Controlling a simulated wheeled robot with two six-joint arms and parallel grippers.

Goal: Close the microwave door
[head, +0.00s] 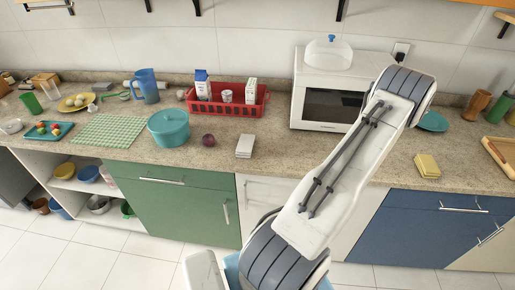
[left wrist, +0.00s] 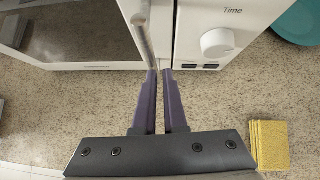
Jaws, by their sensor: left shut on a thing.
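The white microwave (head: 330,92) stands on the counter against the back wall. Its door, with a dark window (head: 331,105), faces front. In the left wrist view the door (left wrist: 85,35) is on the left and the control panel with a round knob (left wrist: 217,42) is on the right. Door and panel look about flush; I cannot tell whether the door is fully shut. My left gripper (left wrist: 160,75) has its purple fingers shut on the vertical grey door handle (left wrist: 145,35). In the head view my arm hides this gripper and the microwave's right side. My right gripper is not in view.
A clear dome (head: 328,54) sits on the microwave. A red basket (head: 226,100) with cartons stands to its left. White cards or cloths (head: 245,146) lie in front left. Yellow sponges (head: 427,165) and a teal plate (head: 433,121) are to the right.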

